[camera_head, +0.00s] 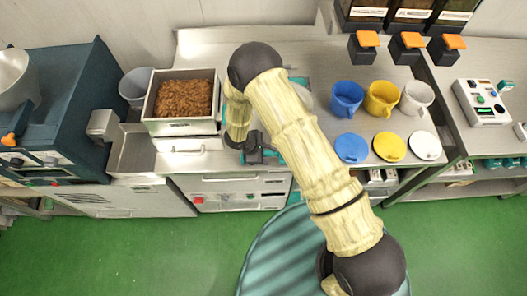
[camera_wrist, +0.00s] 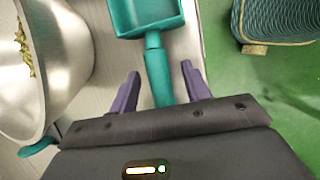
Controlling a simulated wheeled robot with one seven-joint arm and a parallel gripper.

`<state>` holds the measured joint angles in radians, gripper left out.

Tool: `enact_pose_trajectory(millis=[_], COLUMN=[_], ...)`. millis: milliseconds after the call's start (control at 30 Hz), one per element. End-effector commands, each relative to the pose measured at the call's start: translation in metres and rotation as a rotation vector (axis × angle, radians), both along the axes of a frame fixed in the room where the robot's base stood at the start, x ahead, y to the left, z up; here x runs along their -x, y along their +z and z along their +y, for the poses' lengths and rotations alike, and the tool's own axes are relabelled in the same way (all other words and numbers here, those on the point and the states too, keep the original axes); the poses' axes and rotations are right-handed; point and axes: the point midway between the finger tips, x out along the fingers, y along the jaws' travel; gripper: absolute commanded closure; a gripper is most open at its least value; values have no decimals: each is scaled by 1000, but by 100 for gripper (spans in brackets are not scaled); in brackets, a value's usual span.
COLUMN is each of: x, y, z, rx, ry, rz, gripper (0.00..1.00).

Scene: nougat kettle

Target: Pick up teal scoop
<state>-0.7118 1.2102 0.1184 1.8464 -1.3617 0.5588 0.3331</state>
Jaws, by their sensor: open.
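The teal scoop (camera_wrist: 147,18) lies on the grey counter in the wrist view, its pan at the top edge and partly cut off. Its handle (camera_wrist: 156,72) runs down between the two purple fingers of my gripper (camera_wrist: 160,71). The fingers are open, one on each side of the handle, with a visible gap on both sides. The near end of the handle is hidden behind my gripper body. In the head view my gripper (camera_head: 258,150) is low at the counter's front edge, with bits of teal beside it; my arm hides much of this spot.
A metal bowl (camera_wrist: 45,75) with greenish bits stands close left of my gripper. A metal tray (camera_head: 152,124) of brown pieces is to the left. Blue (camera_head: 346,97), yellow (camera_head: 381,97) and white (camera_head: 416,97) cups with matching discs stand right.

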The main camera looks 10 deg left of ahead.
Motion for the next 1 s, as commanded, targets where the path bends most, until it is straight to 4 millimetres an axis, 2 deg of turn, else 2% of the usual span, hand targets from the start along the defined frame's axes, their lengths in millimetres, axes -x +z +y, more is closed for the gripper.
enact_pose_trajectory(millis=[567,800,833,1000], x=[-1,-1,-1,-1], y=[-2,-2,-2,-2], z=[-1,-1,-1,-1], rx=[0,0,0,0], ry=[0,0,0,-1], rz=[-1,-1,-1,-1], gripper=[52,97,100,100])
